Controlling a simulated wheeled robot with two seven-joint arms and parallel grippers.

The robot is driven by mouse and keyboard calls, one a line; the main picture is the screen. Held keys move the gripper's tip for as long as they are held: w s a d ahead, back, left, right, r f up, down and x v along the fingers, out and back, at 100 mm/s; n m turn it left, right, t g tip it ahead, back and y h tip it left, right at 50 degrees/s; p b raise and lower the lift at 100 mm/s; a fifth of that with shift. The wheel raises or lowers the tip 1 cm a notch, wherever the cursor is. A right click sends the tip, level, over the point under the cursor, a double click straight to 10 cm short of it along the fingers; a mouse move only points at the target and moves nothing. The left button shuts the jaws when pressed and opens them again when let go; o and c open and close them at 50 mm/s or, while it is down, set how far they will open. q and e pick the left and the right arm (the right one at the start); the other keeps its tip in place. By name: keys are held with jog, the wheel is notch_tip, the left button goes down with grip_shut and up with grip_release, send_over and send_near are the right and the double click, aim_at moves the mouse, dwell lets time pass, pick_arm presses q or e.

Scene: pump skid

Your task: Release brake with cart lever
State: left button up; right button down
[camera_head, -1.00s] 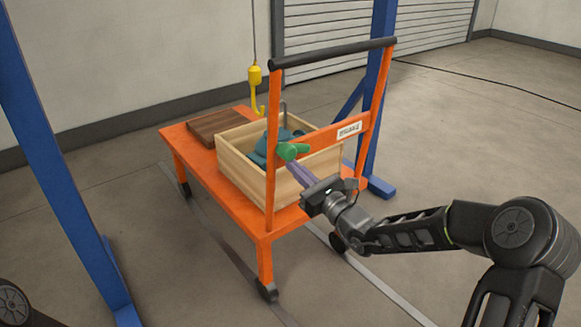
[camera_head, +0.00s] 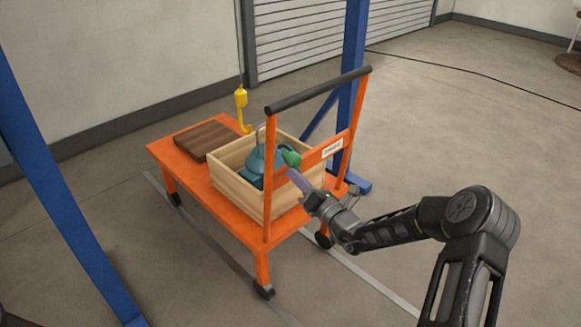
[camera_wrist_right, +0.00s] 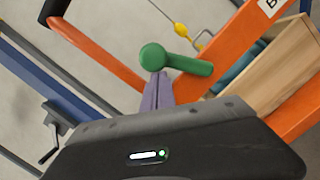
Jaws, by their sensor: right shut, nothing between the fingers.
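The orange cart (camera_head: 215,222) stands with its upright handle frame towards me. The green brake lever (camera_head: 291,158) sits on the frame's cross bar. In the right wrist view the lever (camera_wrist_right: 190,65) has a round knob (camera_wrist_right: 153,57) and a short bar running right to the orange rail. My right gripper (camera_head: 293,174) has its purple fingers closed and empty. Their tips (camera_wrist_right: 160,76) are right at the underside of the knob in the wrist view; I cannot tell whether they touch it. My left gripper is out of view.
A wooden crate (camera_head: 238,190) with a teal pump (camera_head: 255,162) stands on the cart, beside a brown board (camera_head: 207,138). A yellow hook (camera_head: 241,98) hangs above. Blue posts (camera_head: 60,200) stand on both sides.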

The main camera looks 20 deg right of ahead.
aim_at(300, 162)
jog(key=m+p, duration=0.1)
jog(key=d+r+m+p, duration=0.1)
jog(key=r+m+p, duration=0.1)
jog(key=shift+w+d+h+p, duration=0.15)
jog(key=shift+w+h+p, duration=0.15)
jog(key=shift+h+p, duration=0.1)
jog(key=shift+w+d+r+m+p, duration=0.15)
jog(key=shift+d+m+p, duration=0.25)
jog(key=shift+m+p, duration=0.3)
pick_arm(q)
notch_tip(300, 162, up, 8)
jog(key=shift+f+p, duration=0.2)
jog(key=shift+p, duration=0.25)
pick_arm(e)
jog(key=shift+w+d, duration=0.1)
jog(key=shift+d, duration=0.25)
jog(key=shift+d, duration=0.1)
